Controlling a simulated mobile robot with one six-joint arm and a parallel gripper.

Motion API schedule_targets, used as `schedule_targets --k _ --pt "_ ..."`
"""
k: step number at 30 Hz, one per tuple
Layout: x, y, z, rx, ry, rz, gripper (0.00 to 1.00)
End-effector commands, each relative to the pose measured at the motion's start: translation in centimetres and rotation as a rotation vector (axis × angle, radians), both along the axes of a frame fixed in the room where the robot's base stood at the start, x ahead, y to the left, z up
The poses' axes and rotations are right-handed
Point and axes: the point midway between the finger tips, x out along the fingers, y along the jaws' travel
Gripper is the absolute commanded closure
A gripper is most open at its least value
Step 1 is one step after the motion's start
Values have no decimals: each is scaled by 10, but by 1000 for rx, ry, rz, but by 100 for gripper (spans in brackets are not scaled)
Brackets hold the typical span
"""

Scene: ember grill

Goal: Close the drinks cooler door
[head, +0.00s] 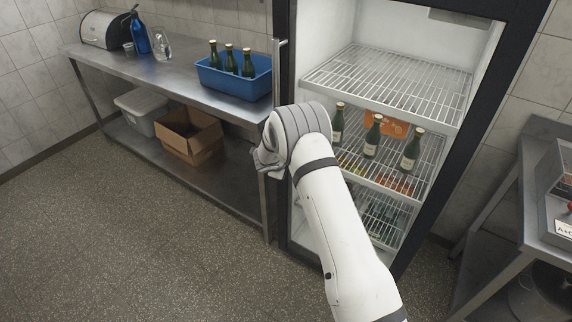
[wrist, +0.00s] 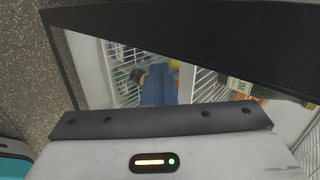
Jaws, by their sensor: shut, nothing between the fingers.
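The drinks cooler (head: 455,52) stands right of the bench, its shelves and bottles in plain view. Its dark-framed door (head: 285,30) has a vertical handle (head: 280,70) at the left; how far the door stands open is hard to tell. My gripper (head: 262,160) is left of the cooler opening, below the handle, its fingers mostly hidden behind my wrist. In the wrist view my gripper (wrist: 157,85) is shut and empty in front of a dark frame (wrist: 200,35), with cooler shelves beyond. Whether it touches the door is not clear.
The steel bench (head: 170,75) at left holds a blue tub (head: 225,82) of green bottles; a cardboard box (head: 190,138) and a grey bin (head: 140,112) are below. Another steel table (head: 510,240) stands at right. The floor (head: 130,250) at front left is clear.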

Motion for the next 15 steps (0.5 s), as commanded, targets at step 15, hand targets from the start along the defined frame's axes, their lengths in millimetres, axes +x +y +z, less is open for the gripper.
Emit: schedule_targets --k 15 --pt "-40 34 29 -4 -16 -5 100"
